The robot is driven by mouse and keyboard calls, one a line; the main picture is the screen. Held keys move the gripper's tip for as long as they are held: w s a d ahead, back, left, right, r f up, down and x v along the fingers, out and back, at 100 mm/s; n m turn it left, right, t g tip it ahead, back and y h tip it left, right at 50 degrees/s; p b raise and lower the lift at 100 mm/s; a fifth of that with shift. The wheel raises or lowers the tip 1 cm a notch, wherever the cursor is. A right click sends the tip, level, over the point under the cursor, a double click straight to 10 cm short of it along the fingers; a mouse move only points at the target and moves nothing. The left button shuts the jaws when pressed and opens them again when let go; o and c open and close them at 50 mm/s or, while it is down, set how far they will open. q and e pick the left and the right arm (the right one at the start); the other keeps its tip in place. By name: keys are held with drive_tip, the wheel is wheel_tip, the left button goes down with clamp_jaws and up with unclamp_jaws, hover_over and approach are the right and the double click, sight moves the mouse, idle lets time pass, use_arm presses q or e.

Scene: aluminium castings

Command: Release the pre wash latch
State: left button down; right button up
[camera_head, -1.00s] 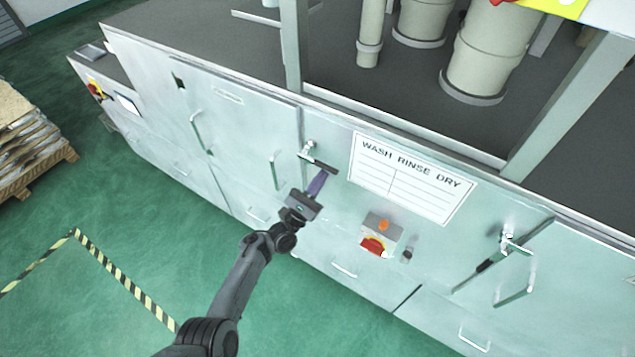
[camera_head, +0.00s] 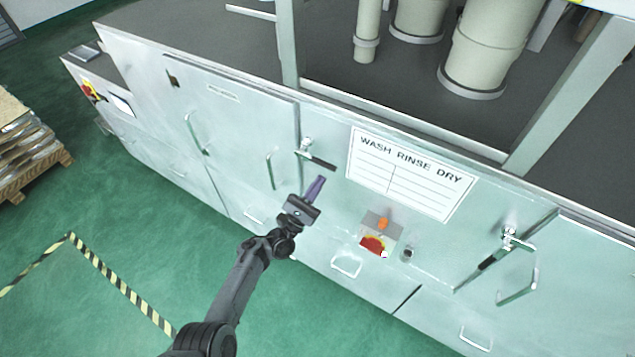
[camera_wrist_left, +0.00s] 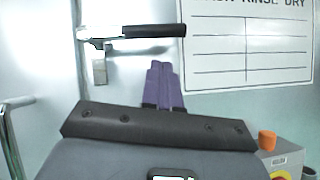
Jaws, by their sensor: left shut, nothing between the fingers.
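A metal latch (camera_head: 304,147) with a black grip (camera_head: 319,162) is on the left cabinet door's right edge. In the left wrist view the latch (camera_wrist_left: 95,34) shows with its black grip (camera_wrist_left: 154,31) pointing right, roughly level. My left gripper (camera_head: 318,180) has purple fingers, closed together and empty. They are just below the grip in the head view. In the left wrist view the fingertips (camera_wrist_left: 161,66) are also below the grip, with a small gap in the picture; the depth between them is unclear. My right gripper is not in view.
A second latch (camera_head: 508,239) with a slanted black handle is at the right. A WASH RINSE DRY board (camera_head: 411,173) and a switch box (camera_head: 381,232) with a red knob are right of my gripper. A door pull handle (camera_head: 270,171) is left of it. Green floor is clear in front.

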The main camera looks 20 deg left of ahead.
use_arm(q)
drive_tip(key=d+v, duration=0.1)
drive_tip(key=v, duration=0.9)
drive_tip(key=shift+s+f+b, duration=0.25)
drive_tip(key=shift+f+b, duration=0.15)
drive_tip(key=shift+f, duration=0.2)
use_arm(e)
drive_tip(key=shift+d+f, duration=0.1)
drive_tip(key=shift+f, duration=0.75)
use_arm(q)
drive_tip(key=shift+a, duration=0.1)
